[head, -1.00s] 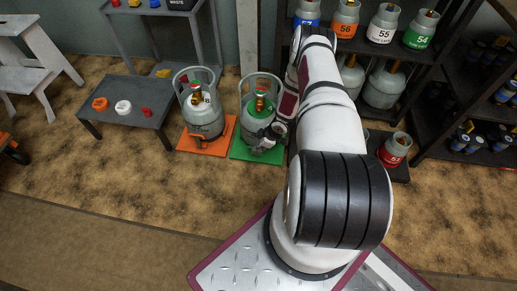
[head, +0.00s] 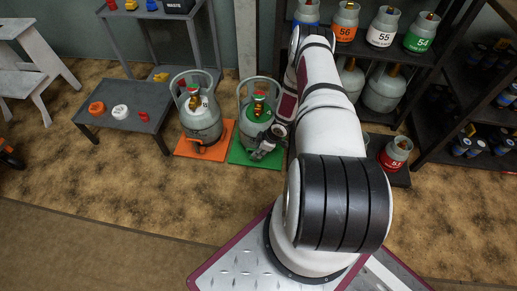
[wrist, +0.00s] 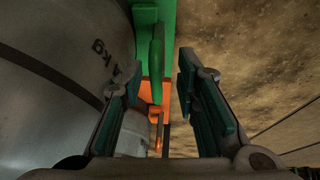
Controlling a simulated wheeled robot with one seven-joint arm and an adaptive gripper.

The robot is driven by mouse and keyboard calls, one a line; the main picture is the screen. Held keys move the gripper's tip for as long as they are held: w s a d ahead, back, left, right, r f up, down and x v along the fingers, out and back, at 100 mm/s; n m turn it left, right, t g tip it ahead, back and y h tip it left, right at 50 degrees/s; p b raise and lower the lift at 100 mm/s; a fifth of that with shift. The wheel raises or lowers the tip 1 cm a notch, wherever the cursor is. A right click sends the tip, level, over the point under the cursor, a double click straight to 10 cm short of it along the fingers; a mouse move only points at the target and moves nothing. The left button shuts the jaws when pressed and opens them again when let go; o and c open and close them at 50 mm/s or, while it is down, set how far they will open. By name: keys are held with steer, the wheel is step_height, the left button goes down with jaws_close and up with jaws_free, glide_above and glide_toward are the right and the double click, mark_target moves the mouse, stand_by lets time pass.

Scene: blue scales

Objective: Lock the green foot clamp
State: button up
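The green scale (head: 240,155) stands on the floor with a grey gas cylinder (head: 245,122) on it. My gripper (head: 262,149) is low at the front right of this cylinder. In the wrist view, the green foot clamp (wrist: 157,65) is an upright green piece beside the cylinder (wrist: 60,80). My gripper (wrist: 160,82) is open, with one finger to each side of the clamp's line. I cannot tell whether the fingers touch the clamp. In the head view the clamp is mostly hidden by my gripper.
An orange scale (head: 190,152) with another cylinder (head: 199,118) is just left. A low grey table (head: 125,128) with caps stands further left. A dark shelf (head: 350,55) with cylinders is behind my arm. A red-banded cylinder (head: 397,152) is at right. The front floor is clear.

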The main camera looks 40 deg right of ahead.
steer(key=shift+w+r, duration=0.1)
steer(key=shift+r, duration=0.05)
steer(key=shift+d+r, duration=0.1)
steer(key=shift+r, duration=0.15)
steer(key=v, duration=1.1)
steer(key=shift+r, duration=0.15)
steer(key=shift+c, duration=0.6)
